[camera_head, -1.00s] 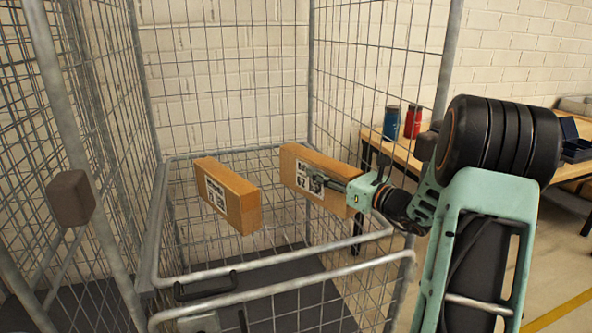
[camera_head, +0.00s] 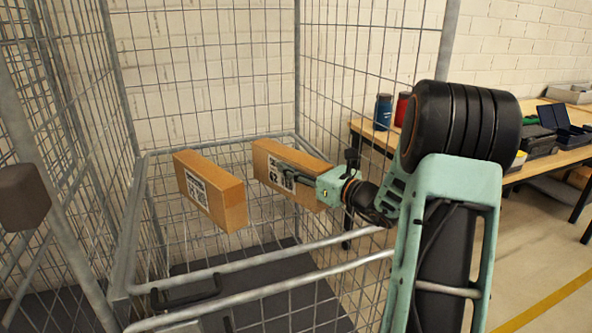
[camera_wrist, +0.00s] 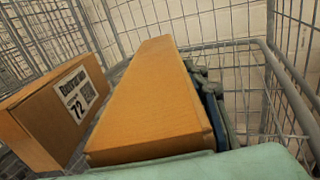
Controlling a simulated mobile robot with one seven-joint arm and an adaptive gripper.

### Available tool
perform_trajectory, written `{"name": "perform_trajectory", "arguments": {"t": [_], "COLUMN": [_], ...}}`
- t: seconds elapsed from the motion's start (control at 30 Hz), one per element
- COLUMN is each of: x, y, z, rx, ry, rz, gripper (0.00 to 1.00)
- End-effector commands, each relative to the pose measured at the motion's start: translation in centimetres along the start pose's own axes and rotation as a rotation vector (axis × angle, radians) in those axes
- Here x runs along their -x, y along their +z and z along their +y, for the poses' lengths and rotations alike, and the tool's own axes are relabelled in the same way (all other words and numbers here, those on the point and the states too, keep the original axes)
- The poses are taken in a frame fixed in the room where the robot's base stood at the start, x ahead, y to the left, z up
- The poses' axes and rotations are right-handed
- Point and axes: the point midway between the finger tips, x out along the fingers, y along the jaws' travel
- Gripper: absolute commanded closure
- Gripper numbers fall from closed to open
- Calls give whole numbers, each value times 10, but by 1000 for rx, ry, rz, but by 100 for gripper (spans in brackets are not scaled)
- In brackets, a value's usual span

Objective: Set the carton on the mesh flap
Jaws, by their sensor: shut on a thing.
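My gripper (camera_head: 287,175) is shut on a brown carton (camera_head: 300,163) with a white label, gripping it from the right side. The carton is on edge inside a wire cage trolley, over the mesh flap (camera_head: 222,144). Whether it touches the flap cannot be told. In the wrist view the held carton (camera_wrist: 150,105) fills the middle, with my gripper's fingers (camera_wrist: 208,95) along its right side. A second brown carton (camera_head: 225,193), labelled 72, stands to its left with a narrow gap between; it also shows in the wrist view (camera_wrist: 35,125).
The cage's front rail (camera_head: 260,291) runs between my body and the cartons. Mesh walls rise at the left, back and right. A wooden workbench (camera_head: 545,165) with a blue bottle (camera_head: 383,112), a red bottle (camera_head: 402,110) and dark bins stands outside at the right.

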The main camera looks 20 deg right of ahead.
Motion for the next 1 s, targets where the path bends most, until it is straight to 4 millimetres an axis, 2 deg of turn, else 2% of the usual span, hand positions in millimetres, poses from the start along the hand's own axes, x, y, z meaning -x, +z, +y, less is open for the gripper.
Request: {"name": "perform_trajectory", "arguments": {"t": [0.27, 0.3, 0.43, 0.8, 1.0], "x": [0, 0, 0, 2, 37], "y": [0, -1, -1, 3, 4], "z": [0, 0, 0, 0, -2], "rx": [1, 0, 0, 0, -2], "ry": [1, 0, 0, -1, -5], "rz": [-4, 0, 0, 0, 1], "gripper": [100, 55, 41, 41, 41]}}
